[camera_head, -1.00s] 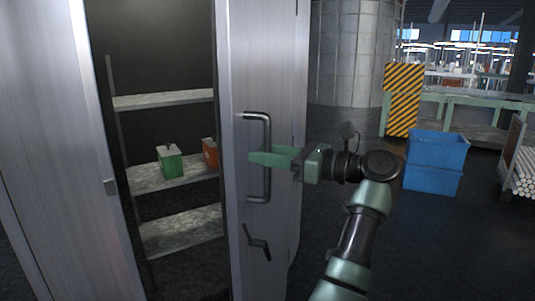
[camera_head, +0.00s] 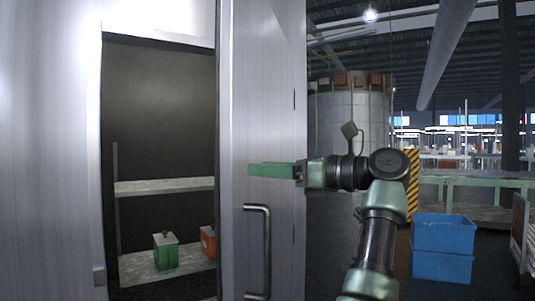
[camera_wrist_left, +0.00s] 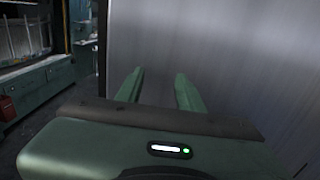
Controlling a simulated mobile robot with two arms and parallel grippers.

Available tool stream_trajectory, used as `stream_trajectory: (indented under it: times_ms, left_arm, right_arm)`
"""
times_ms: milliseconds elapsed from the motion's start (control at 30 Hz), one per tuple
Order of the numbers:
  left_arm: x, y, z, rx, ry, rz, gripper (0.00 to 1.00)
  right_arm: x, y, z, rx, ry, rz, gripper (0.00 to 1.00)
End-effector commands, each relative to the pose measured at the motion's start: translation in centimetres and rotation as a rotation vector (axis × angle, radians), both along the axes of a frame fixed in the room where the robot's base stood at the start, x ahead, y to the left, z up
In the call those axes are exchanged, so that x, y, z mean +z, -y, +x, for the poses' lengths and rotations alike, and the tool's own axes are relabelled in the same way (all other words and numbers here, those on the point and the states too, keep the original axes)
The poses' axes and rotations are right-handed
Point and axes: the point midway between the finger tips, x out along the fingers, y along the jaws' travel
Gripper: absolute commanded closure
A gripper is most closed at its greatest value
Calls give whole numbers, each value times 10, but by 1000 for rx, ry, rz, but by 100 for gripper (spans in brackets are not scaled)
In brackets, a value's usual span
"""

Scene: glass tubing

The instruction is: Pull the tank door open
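The tank door (camera_head: 265,100) is a tall brushed-metal panel standing open at an angle, with the dark shelved interior (camera_head: 165,110) showing to its left. Its dark bar handle (camera_head: 266,245) is low in the head view. The door's grey surface (camera_wrist_left: 230,50) fills the right of that view; the handle does not show there.
A green box (camera_head: 165,252) and an orange box (camera_head: 208,243) sit on an inner shelf. A metal panel (camera_head: 50,150) stands at the left. Blue bins (camera_head: 443,250) and a green workbench (camera_head: 475,180) are at the right. Dark floor lies between.

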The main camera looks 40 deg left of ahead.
Motion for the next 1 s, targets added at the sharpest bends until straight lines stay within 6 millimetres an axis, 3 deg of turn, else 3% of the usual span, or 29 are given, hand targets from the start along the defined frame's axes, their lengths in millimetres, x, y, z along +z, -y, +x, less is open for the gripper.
stream_trajectory:
  times_ms: [100,200,567,700,733,900,1000]
  left_arm:
    - [22,0,0,0,1,0,62]
    - [31,0,0,1,1,0,62]
    - [37,0,0,1,0,0,62]
    - [36,0,0,1,0,0,96]
    - [36,0,0,1,0,0,100]
    - [35,-1,2,1,-8,6,100]
    - [23,-3,14,-2,-71,50,100]
  right_arm:
    - [2,0,0,0,0,0,64]
    - [3,0,0,0,0,0,64]
    - [4,-1,0,-1,1,1,64]
    - [4,-2,0,-1,1,2,64]
    - [4,-2,0,-1,1,2,64]
    - [3,-1,1,-2,1,1,64]
    - [4,-1,2,-2,3,2,64]
